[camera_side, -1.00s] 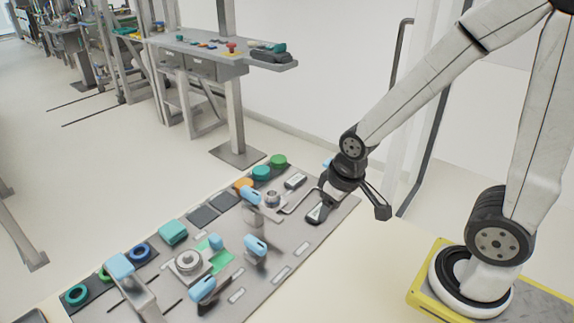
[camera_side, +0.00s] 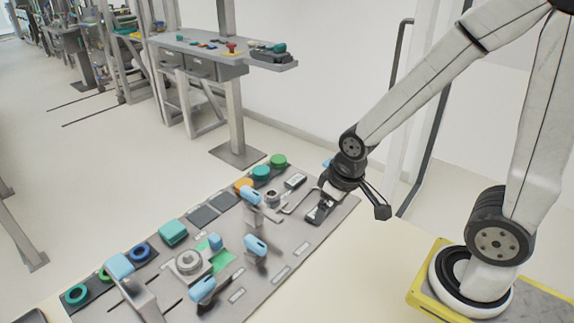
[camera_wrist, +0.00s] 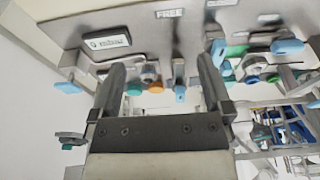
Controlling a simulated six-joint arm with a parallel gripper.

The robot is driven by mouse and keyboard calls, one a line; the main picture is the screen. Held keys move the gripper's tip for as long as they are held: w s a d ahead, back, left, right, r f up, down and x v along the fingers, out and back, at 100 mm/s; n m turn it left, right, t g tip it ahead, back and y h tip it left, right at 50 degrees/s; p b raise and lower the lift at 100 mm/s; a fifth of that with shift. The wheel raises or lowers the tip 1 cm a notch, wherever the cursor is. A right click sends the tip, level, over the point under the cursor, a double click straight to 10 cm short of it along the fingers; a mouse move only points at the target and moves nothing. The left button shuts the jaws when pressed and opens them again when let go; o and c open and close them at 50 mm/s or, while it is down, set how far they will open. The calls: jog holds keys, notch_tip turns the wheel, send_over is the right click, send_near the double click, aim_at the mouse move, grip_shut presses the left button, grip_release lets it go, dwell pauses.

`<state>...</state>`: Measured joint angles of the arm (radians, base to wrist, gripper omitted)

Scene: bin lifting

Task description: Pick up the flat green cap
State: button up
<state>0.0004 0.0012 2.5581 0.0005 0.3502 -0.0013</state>
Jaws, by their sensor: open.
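A flat green cap (camera_side: 278,160) sits at the far end of the panel in the side view, beside a teal round cap (camera_side: 261,173). My gripper (camera_side: 319,214) is low over the right end of the panel, to the right of and nearer than the green cap, and apart from it. In the wrist view my gripper (camera_wrist: 162,62) has its two dark fingers wide apart with nothing held between them. The green cap cannot be made out surely there; a teal cap (camera_wrist: 134,89) and an orange one (camera_wrist: 156,87) show between the fingers.
The grey panel (camera_side: 285,245) carries blue handles (camera_side: 255,246), a teal block (camera_side: 173,232), a round metal fitting (camera_side: 189,262) and blue and green rings at the left. A labelled box (camera_wrist: 108,43) lies near my left finger in the wrist view. Open floor lies behind the panel.

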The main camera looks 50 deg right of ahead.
jog(key=w+d, duration=0.3)
jog(key=w, duration=0.6)
jog(key=t, duration=0.2)
send_near(280, 159)
jog(key=f, duration=0.2)
jog(key=shift+w+d+r+n, duration=0.1)
jog(key=shift+w+n, duration=0.2)
jog(key=shift+w, duration=0.15)
jog(key=shift+x, duration=1.3)
jog(key=shift+x, duration=2.55)
